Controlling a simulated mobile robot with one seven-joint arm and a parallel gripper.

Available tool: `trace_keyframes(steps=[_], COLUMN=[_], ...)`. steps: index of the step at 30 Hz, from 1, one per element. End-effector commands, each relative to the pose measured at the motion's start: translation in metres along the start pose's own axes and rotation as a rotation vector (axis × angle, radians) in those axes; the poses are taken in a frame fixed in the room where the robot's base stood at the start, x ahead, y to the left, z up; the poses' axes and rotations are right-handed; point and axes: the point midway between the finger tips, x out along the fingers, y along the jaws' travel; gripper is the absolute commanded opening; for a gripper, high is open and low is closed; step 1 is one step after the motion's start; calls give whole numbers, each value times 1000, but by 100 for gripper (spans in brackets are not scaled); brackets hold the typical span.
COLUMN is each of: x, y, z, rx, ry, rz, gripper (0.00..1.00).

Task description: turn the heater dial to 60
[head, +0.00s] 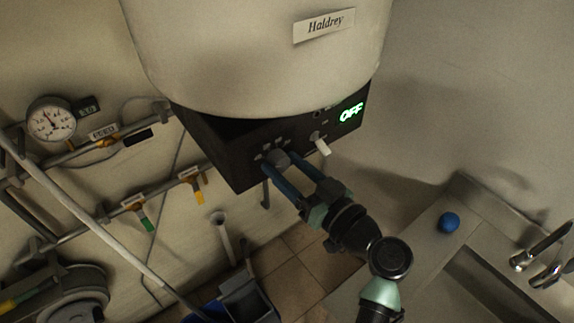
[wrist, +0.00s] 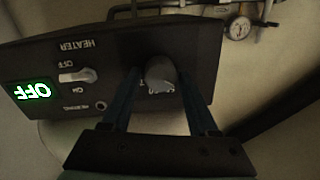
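The heater's black control box (head: 225,150) hangs under a large white tank. Its grey dial (head: 281,157) also shows in the wrist view (wrist: 160,74), where the marks around it are mostly hidden or too small to read. My gripper (head: 285,166) has its two blue fingers on either side of the dial, with gaps visible beside it in the wrist view (wrist: 157,78). It looks open, not clamped on the dial. The green display (head: 351,112) reads OFF. A white switch lever (wrist: 77,76) sits between display and dial, near OFF and ON labels.
The tank (head: 255,50) is labelled Haldrey. Pipes with a round gauge (head: 51,119) and coloured valve handles run along the left wall. A metal sink with a faucet and a blue ball (head: 449,222) is at lower right. A dark bin (head: 248,300) stands below.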

Motion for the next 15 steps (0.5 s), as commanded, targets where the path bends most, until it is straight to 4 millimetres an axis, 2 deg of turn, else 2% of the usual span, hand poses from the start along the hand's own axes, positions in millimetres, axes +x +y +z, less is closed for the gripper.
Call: trace_keyframes(steps=[1,9,15], x=[0,0,0], y=[0,0,0], z=[0,0,0], rx=[0,0,6], ry=[0,0,0], rz=[0,0,0], gripper=[49,1,0])
